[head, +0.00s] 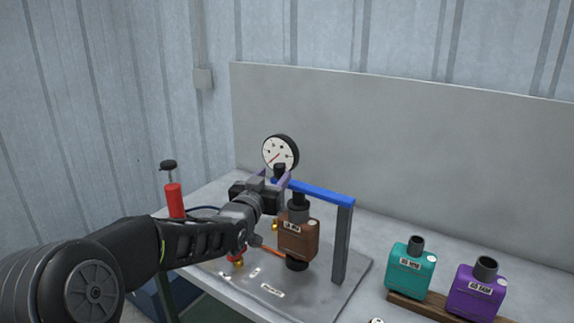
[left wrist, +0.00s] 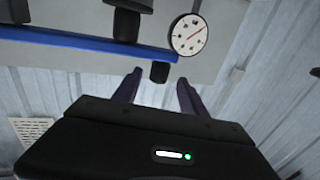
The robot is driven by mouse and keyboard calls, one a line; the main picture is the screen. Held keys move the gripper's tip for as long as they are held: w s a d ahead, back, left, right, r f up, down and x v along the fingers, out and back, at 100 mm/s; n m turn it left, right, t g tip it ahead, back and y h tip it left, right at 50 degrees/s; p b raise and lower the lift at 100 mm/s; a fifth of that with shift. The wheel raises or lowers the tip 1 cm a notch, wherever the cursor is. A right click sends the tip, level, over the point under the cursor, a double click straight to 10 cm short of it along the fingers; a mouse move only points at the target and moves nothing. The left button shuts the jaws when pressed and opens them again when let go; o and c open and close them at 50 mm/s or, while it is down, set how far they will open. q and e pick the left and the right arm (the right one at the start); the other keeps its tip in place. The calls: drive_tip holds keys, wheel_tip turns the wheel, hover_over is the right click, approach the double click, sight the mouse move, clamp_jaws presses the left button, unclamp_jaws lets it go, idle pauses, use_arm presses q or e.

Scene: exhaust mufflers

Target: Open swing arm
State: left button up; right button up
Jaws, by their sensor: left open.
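The swing arm is a blue bar (head: 318,191) that runs from the top of a grey post (head: 342,245) leftward over a brown muffler (head: 297,238). It also shows in the left wrist view (left wrist: 80,44). A small black knob (head: 280,170) is at the bar's left end, and it also shows in the left wrist view (left wrist: 160,72). My left gripper (head: 274,178) is open at this end. In the left wrist view its two purple fingers (left wrist: 158,88) are apart, with the knob just beyond their tips. I cannot tell whether they touch it. My right gripper is not in view.
A round dial gauge (head: 281,153) stands close behind my left gripper. A red hand pump (head: 174,200) is at the left. Teal (head: 411,268) and purple (head: 476,290) mufflers sit on a wooden rack (head: 420,306) at the right. A grey panel (head: 400,125) backs the table.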

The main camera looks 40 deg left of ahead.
sight(283, 165)
use_arm(q)
drive_tip(key=shift+s+d+r, duration=0.1)
drive_tip(key=shift+s, duration=0.05)
drive_tip(key=p+x, duration=0.2)
drive_tip(key=x, duration=0.5)
drive_tip(key=shift+w+p, duration=0.3)
drive_tip(key=shift+w, duration=0.2)
clamp_jaws()
idle(1.1)
